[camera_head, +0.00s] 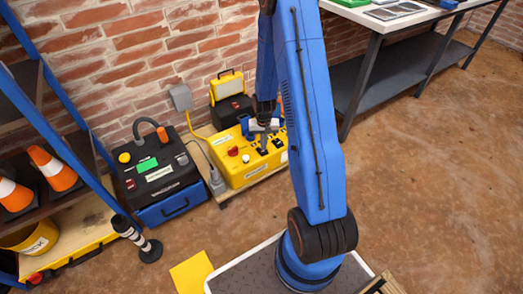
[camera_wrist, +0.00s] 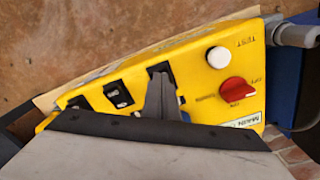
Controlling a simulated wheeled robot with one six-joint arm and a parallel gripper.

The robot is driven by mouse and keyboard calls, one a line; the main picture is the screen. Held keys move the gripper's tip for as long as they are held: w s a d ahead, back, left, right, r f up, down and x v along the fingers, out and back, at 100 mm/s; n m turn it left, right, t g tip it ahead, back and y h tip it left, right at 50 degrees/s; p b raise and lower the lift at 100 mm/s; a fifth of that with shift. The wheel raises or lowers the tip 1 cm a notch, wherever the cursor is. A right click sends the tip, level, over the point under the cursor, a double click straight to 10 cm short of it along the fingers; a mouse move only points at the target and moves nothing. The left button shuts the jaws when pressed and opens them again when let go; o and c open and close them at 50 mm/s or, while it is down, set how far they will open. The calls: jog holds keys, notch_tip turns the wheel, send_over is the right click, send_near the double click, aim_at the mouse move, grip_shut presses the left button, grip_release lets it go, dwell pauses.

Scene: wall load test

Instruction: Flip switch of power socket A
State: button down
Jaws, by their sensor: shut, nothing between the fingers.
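The yellow power box (camera_head: 236,172) sits low by the brick wall. In the wrist view its top face (camera_wrist: 197,62) carries a white button (camera_wrist: 218,57), a red rotary knob (camera_wrist: 233,91) and a row of black switches. My gripper (camera_head: 263,143) points down at the box, its fingers closed together and empty. In the wrist view my gripper's tips (camera_wrist: 160,78) are over the black switch nearest the knob (camera_wrist: 156,68), partly covering it. I cannot tell whether they touch it. Two other black switches, the middle one (camera_wrist: 118,94) and the far one (camera_wrist: 78,103), lie to the left. No letter A is readable.
A black case with a blue base (camera_head: 158,180) stands left of the box. A yellow lamp (camera_head: 229,90) and a grey wall socket (camera_head: 181,97) are behind. A shelf with orange cones (camera_head: 54,169) is at left, a workbench (camera_head: 385,22) at upper right. Floor on the right is clear.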

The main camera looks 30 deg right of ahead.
jog(key=shift+f, duration=0.55)
dwell(0.4)
jog(key=shift+r, duration=3.45)
